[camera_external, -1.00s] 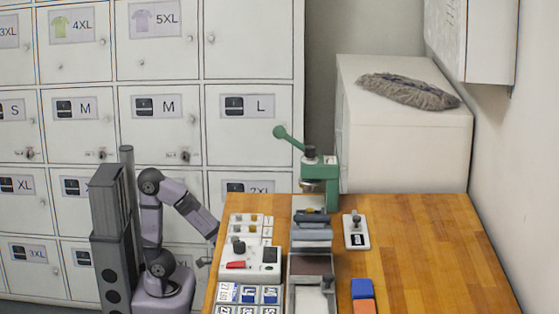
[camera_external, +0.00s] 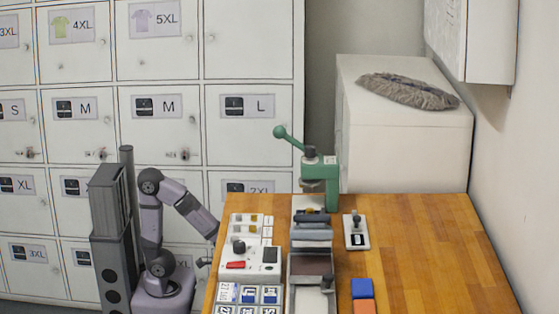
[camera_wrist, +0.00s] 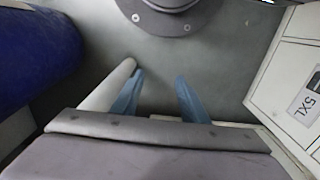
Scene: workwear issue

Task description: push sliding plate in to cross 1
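The green lever press (camera_external: 319,183) stands at the back edge of the wooden table, its lever raised to the left. A pale plate (camera_external: 307,203) shows under the press, with dark and grey rolled pieces (camera_external: 311,234) in front of it. I cannot tell which part is the sliding plate, and no cross mark can be made out. My gripper (camera_wrist: 160,97) shows in the wrist view with its two blue fingers apart and nothing between them. In the external view it is hidden, with my arm reaching down left of the table.
A control box (camera_external: 251,260) with a red switch and labelled tiles (camera_external: 250,295) fill the table's left side. An open tray (camera_external: 290,300), a small white plate with a knob (camera_external: 356,236) and blue (camera_external: 362,288) and orange blocks (camera_external: 364,307) stand nearby. The table's right is clear.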

